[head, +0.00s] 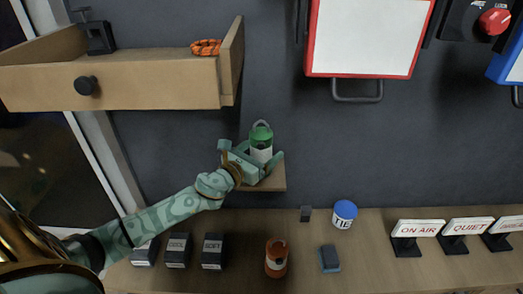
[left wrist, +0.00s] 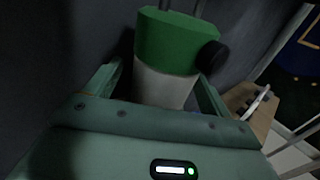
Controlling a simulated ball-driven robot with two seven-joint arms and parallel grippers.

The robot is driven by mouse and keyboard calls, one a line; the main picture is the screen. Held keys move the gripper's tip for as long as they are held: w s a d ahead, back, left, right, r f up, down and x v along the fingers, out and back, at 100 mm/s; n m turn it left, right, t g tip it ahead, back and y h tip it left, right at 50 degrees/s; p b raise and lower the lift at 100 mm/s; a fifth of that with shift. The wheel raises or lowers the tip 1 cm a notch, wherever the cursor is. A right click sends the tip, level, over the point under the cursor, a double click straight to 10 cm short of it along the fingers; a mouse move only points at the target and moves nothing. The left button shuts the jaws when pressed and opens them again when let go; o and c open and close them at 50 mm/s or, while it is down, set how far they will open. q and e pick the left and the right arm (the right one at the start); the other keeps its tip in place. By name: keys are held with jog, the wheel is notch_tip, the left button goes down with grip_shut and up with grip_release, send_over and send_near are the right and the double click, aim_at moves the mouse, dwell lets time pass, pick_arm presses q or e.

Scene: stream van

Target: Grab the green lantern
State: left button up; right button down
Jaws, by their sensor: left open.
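The green lantern (head: 261,138) has a green top, a pale body and a wire handle. It stands upright on a small wooden shelf (head: 272,186) on the dark wall. My left gripper (head: 262,159) is open, with its fingers on either side of the lantern's pale body. In the left wrist view the lantern (left wrist: 167,55) stands between the two fingers (left wrist: 157,90), with a dark knob on its green top. I cannot tell whether a finger touches it. The lantern's base is hidden behind the gripper. My right gripper is not in view.
An open wooden drawer (head: 150,88) with an orange cord bundle (head: 206,47) juts out at upper left. Below is a wooden counter (head: 370,265) with dark boxes (head: 177,251), an orange lantern-like jar (head: 276,259), a blue-lidded tub (head: 344,213) and lettered signs (head: 418,228). A red-framed panel (head: 368,38) hangs at upper right.

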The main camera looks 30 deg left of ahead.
pick_arm(q)
jog(key=shift+w, duration=0.15)
jog(key=shift+s, duration=0.25)
jog(key=shift+c, duration=0.9)
jog(key=c, duration=1)
